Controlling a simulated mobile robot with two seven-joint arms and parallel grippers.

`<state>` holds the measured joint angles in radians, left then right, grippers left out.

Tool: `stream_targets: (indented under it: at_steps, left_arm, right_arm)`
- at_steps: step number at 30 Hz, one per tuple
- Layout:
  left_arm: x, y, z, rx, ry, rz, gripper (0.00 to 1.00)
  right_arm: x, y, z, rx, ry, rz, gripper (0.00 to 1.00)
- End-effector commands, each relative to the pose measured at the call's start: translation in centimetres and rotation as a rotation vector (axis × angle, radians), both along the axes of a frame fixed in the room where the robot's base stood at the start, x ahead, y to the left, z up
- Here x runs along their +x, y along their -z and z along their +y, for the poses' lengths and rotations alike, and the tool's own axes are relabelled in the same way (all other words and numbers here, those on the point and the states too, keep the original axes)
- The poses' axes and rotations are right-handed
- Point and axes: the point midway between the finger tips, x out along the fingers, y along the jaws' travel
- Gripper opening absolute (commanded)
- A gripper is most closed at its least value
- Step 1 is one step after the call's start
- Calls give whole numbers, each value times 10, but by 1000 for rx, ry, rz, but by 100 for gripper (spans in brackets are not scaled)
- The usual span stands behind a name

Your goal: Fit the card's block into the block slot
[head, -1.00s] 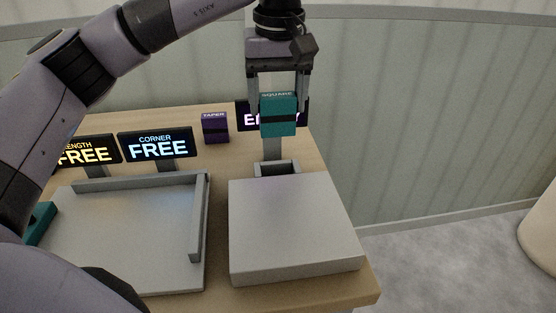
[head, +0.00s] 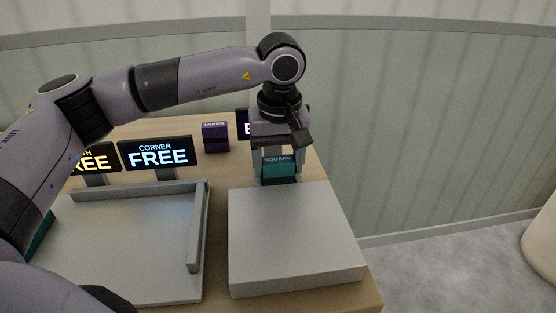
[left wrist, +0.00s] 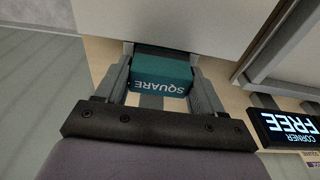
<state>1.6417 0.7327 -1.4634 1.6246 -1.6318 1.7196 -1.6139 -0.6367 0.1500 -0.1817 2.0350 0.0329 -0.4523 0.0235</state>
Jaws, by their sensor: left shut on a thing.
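The teal block marked SQUARE (head: 279,168) is upright between the fingers of my left gripper (head: 278,165), which is shut on it. It also shows in the left wrist view (left wrist: 161,76), its label upside down, with a finger on either side. The block is low, at the back edge of the grey platform, where the slot is. The slot is now hidden behind the block and fingers, so I cannot tell how far in the block sits. The sign behind the slot (head: 243,124) is mostly covered by my gripper. My right gripper is not in view.
A purple block marked TAPER (head: 215,137) stands left of the slot. The CORNER FREE sign (head: 157,153) and another FREE sign (head: 95,159) stand behind a grey tray with raised edges (head: 198,228). The grey platform (head: 296,240) in front of the slot is bare.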

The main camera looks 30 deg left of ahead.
Motion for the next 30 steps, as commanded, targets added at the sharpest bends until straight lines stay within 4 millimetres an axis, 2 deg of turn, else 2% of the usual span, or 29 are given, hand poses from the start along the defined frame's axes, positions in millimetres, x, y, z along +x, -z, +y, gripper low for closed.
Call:
stream_targets:
  at_steps: [3,4,6,14,19,23,30]
  left_arm:
    - [0,4,0,0,0,0,33]
    - [0,4,0,-1,0,1,71]
    - [0,3,0,0,0,0,94]
    - [0,3,0,0,0,0,94]
    - [0,-7,-1,-1,0,-2,94]
    - [-2,-31,-3,-1,0,-3,94]
    - [-7,-83,-7,-1,0,-3,94]
  right_arm:
    - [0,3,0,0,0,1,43]
    - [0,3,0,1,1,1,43]
    - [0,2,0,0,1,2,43]
    - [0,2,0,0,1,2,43]
    - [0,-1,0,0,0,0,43]
    - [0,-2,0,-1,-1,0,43]
    - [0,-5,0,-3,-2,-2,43]
